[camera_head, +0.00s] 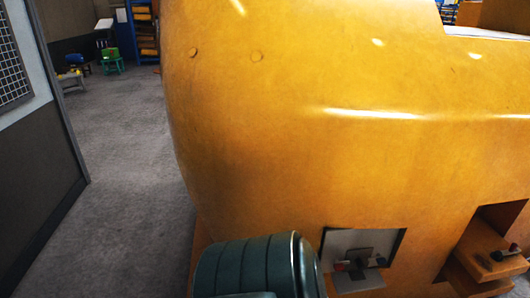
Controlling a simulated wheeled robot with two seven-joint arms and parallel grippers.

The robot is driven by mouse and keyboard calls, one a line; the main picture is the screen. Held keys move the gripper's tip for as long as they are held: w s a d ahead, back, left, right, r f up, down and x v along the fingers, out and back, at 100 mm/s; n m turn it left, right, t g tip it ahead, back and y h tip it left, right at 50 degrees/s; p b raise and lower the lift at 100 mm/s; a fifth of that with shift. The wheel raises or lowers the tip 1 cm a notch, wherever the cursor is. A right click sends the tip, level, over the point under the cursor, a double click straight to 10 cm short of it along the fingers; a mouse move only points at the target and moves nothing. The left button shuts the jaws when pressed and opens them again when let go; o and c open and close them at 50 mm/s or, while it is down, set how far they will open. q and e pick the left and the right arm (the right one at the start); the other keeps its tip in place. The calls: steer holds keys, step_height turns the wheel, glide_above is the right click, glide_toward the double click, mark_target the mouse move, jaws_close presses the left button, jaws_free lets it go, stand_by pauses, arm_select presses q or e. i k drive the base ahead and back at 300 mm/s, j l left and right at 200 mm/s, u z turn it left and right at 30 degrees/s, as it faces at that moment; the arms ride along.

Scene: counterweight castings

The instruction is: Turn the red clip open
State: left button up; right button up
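A large orange-yellow casting (300,150) fills most of the head view. In its lower part is a square recess with a light grey back (345,240). A small dark fitting (365,256) sits in this recess, with a small red part (338,267) at its left end. I cannot tell which red part is the clip, or whether either is open or shut. Neither of my grippers is in view.
A dark green ribbed cylinder (245,265) stands at the bottom centre, in front of the casting and left of the square recess. Grey floor (125,150) is free at the left, beside a dark wall panel (35,170). A blue shelf (145,30) and small chairs are far back.

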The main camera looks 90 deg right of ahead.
mark_target(338, 266)
steer(key=z, duration=3.45)
